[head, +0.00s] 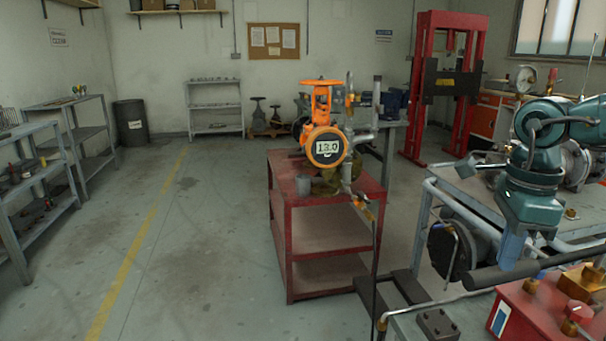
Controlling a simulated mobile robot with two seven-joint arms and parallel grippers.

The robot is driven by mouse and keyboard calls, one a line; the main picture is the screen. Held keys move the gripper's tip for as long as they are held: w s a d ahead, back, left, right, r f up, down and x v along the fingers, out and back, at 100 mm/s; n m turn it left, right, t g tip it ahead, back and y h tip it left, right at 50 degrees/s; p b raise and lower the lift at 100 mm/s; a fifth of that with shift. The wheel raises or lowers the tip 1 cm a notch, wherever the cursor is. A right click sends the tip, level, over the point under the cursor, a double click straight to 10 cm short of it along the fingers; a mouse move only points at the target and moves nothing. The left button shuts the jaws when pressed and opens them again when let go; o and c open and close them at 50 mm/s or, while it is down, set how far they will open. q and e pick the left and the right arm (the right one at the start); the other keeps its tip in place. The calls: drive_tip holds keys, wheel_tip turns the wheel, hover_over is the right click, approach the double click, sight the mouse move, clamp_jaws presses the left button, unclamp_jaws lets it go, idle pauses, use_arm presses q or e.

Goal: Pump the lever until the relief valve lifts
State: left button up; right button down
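A red hand pump (535,312) with brass fittings stands at the lower right. Its dark lever (570,262) runs from the right edge to a rounded end at the left, above the pump. My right gripper (509,262) points down from the teal arm and its tip meets the lever near its left part. The fingers are seen from one side, so I cannot tell whether they are shut around it. An orange gate valve (322,100) stands on a red cart, with a round readout (327,148) that seems to show 13.0. I cannot single out the relief valve. My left gripper is out of view.
The red cart (330,277) stands mid-room. A steel-framed bench (452,181) with a dial gauge (525,79) is behind my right arm. Shelves (50,227) line the left wall. A red press frame (418,88) stands at the back. The floor at left is clear.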

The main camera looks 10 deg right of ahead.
wheel_tip(320, 180, down, 2)
drive_tip(key=shift+s+d+f+b, duration=0.1)
drive_tip(key=shift+b, duration=0.35)
drive_tip(key=shift+r+p, duration=0.45)
drive_tip(key=shift+r, duration=0.1)
wheel_tip(320, 180, up, 8)
drive_tip(key=p, duration=0.6)
drive_tip(key=shift+f, duration=0.2)
drive_tip(key=shift+r, duration=0.25)
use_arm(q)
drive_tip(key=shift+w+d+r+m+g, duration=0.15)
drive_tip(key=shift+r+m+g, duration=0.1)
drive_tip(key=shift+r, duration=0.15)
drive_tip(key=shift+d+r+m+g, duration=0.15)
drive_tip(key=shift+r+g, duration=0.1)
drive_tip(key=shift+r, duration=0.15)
use_arm(e)
drive_tip(key=shift+f, duration=0.1)
use_arm(q)
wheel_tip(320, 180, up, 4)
drive_tip(key=p, duration=0.4)
use_arm(e)
wheel_tip(320, 180, up, 5)
drive_tip(key=shift+r, duration=0.1)
